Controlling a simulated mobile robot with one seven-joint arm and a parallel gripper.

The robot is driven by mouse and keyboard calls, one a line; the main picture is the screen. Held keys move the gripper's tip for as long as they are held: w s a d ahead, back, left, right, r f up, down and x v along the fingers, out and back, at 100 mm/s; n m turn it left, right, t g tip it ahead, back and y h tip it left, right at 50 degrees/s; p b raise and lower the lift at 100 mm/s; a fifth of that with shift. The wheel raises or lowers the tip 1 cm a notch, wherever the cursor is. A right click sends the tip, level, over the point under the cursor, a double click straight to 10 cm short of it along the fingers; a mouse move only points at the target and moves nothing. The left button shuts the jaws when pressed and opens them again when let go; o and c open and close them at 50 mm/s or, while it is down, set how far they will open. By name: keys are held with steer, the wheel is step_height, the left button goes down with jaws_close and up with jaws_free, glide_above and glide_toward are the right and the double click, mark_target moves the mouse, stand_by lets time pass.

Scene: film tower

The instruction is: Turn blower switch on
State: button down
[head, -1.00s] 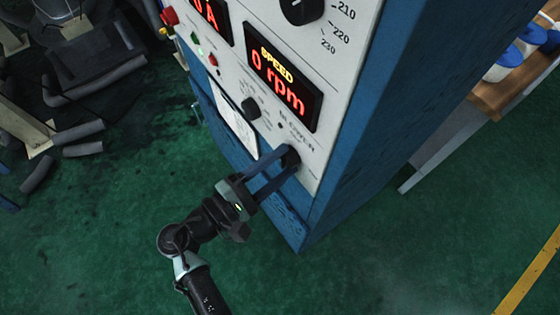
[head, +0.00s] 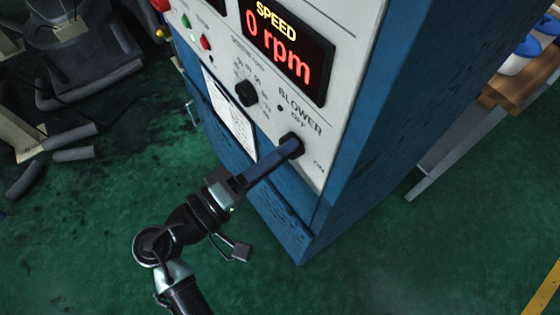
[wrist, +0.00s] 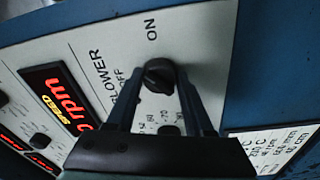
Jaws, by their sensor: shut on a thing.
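The blower switch is a black round knob (wrist: 159,73) on the white panel, between the printed words OFF and ON. My gripper (head: 288,149) is shut on this knob, one finger on each side of it, as the wrist view shows (wrist: 160,82). In the head view the fingers look edge-on and overlap, and they hide most of the knob (head: 297,139). I cannot tell clearly which label the knob's ridge points to.
Another black knob (head: 247,93) sits up and left on the panel, below the red speed display (head: 286,50) reading 0 rpm. The blue cabinet side (head: 365,130) is to the right. Green floor lies open in front. A wooden table (head: 515,90) stands far right.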

steer(key=m+b, duration=0.8)
steer(key=b, duration=0.2)
steer(key=shift+w+f+m+g+h, duration=0.1)
steer(key=shift+f+m+g+h, duration=0.15)
steer(key=shift+m+g+h, duration=0.15)
steer(key=shift+a+r, duration=0.1)
steer(key=shift+c, duration=1.4)
jaws_free()
steer(key=shift+a, duration=0.1)
steer(key=v, duration=1.2)
steer(key=shift+s+a, duration=0.25)
steer(key=shift+s, duration=0.05)
